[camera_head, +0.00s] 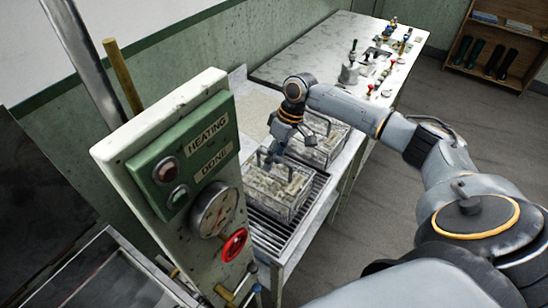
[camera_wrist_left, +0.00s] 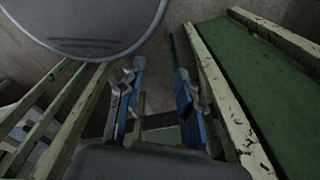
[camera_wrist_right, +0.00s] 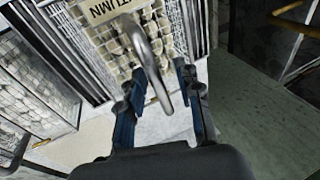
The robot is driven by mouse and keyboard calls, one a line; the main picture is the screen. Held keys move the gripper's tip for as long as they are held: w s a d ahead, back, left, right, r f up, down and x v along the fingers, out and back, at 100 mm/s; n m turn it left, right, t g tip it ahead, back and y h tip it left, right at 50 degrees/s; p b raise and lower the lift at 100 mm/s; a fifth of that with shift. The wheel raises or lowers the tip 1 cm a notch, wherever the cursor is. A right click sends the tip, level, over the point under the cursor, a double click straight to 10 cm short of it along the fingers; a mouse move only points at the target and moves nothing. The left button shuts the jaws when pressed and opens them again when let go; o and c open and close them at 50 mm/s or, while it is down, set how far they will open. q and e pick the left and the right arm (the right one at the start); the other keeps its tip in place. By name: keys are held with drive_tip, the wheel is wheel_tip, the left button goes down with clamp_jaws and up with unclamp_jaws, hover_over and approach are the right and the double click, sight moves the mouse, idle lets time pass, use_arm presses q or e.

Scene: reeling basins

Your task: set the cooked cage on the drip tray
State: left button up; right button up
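One wire cage of pale cocoons (camera_head: 278,192) sits upright on the slatted drip tray (camera_head: 262,238), just behind the control panel. A second similar cage (camera_head: 325,148) stands behind it on the bench. My right gripper (camera_head: 274,152) is over the front cage, pointing down at its handle. In the right wrist view, my right gripper (camera_wrist_right: 160,82) has its fingers apart, with the curved metal handle (camera_wrist_right: 150,60) between them and not visibly pinched. A label with partly readable letters (camera_wrist_right: 103,10) is on that cage. My left gripper (camera_wrist_left: 158,80) is open and empty, away from the cages.
A control panel (camera_head: 190,150) marked HEATING and DONE, with a gauge and red valve, stands close at left. A white table (camera_head: 315,55) with small tools lies beyond. A shelf (camera_head: 500,45) stands far right. The floor right of the bench is clear.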

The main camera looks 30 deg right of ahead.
drive_tip(key=shift+d+r, duration=0.15)
drive_tip(key=shift+r, duration=0.2)
drive_tip(key=b+v, duration=0.3)
drive_tip(key=v, duration=0.8)
drive_tip(key=shift+r+b, duration=0.15)
drive_tip(key=shift+b, duration=0.25)
